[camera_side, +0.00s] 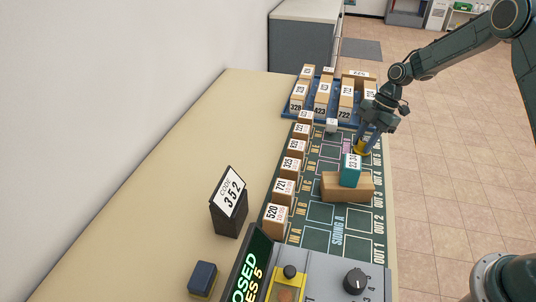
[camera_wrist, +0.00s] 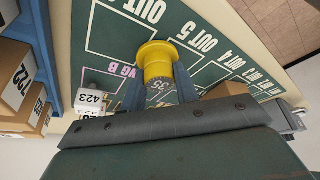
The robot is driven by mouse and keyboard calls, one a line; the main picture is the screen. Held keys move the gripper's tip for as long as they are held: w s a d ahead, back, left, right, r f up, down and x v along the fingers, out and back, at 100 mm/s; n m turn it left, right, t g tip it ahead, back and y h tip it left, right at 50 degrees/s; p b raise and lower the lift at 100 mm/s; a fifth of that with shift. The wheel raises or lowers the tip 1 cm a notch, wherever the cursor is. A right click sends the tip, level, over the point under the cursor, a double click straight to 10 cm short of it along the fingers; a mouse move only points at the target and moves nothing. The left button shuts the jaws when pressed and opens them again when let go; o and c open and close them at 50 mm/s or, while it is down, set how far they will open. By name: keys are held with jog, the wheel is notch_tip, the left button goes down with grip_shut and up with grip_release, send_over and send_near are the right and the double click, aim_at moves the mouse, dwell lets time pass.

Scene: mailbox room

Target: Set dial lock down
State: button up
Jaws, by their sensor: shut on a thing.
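The dial lock is a yellow cylinder with a flared rim and small dark figures on its side; it shows in the wrist view (camera_wrist: 157,66) and small in the side view (camera_side: 362,147). My gripper (camera_wrist: 160,92) is shut on it, with a blue-grey finger on either side. In the side view my gripper (camera_side: 365,138) points down over the right part of the green marked board (camera_side: 312,212), near its OUT slots. I cannot tell whether the lock touches the board.
A teal block (camera_side: 350,170) marked with numbers and a wooden block (camera_side: 338,188) stand close in front. A small white 423 cube (camera_side: 331,126) is to the left. Numbered boxes line the board's left edge. A blue tray (camera_side: 289,112) of boxes is behind.

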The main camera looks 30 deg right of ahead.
jog(key=shift+f, duration=0.1)
jog(key=o, duration=1)
jog(key=v, duration=1.2)
